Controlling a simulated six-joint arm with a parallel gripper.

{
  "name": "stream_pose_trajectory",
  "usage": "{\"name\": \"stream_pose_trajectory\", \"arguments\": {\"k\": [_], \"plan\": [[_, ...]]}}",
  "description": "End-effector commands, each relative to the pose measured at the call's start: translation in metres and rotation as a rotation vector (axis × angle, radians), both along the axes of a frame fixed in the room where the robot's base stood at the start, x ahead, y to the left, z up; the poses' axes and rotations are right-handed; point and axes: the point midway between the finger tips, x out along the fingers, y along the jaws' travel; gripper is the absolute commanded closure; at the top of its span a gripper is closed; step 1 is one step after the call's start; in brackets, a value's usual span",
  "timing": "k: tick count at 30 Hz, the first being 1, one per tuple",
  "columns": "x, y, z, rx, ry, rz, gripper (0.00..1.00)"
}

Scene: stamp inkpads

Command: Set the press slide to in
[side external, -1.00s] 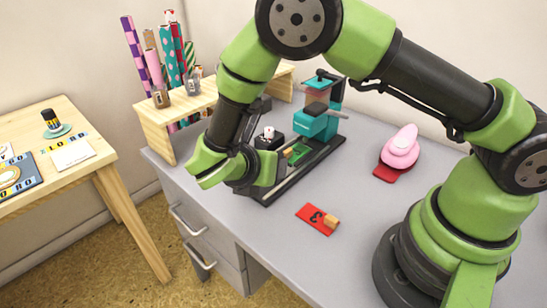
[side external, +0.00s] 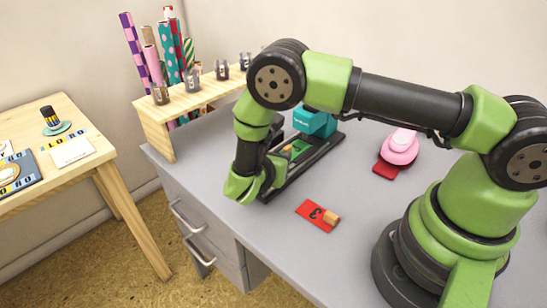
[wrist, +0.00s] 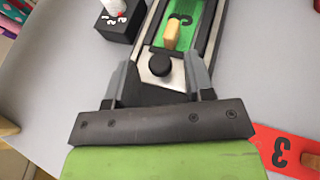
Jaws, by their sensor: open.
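The teal press (side external: 316,122) stands on a long black base at the back of the grey desk, partly hidden by my arm. Its slide carries a green card (side external: 300,150) marked 3, with a wooden block on it. The card lies in front of the press body, towards the desk's front edge. In the wrist view, a round black knob (wrist: 160,66) sits at the near end of the slide. My gripper (wrist: 163,84) is open, with one finger on each side of the slide's near end; the knob lies between them, apparently untouched.
A red card (side external: 316,214) marked 3 with a wooden block lies to the right of my gripper. A black block (wrist: 121,20) with a white top stands left of the rails. A pink stamp (side external: 399,148) is farther right. A wooden shelf (side external: 157,133) stands at the left.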

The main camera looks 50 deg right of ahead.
Motion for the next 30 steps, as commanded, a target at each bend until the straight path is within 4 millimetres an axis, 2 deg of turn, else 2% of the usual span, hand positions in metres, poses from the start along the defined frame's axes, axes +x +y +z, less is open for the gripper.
{"name": "stream_pose_trajectory", "arguments": {"k": [7,8,12,14,18,23,29,30], "plan": [[0.0,-0.001,0.0,0.0,0.0,0.0,0.51],[0.0,-0.001,0.0,0.0,0.0,0.0,0.56],[0.0,-0.001,0.0,0.0,0.0,0.0,0.88],[0.0,-0.001,0.0,0.0,0.0,0.0,1.0],[0.0,-0.002,0.0,0.0,0.0,-0.001,1.0],[0.0,-0.016,0.0,-0.002,-0.001,-0.002,1.0],[0.001,-0.016,0.0,-0.002,-0.003,-0.005,1.0],[0.001,-0.017,0.0,-0.002,-0.003,-0.006,0.71]]}}
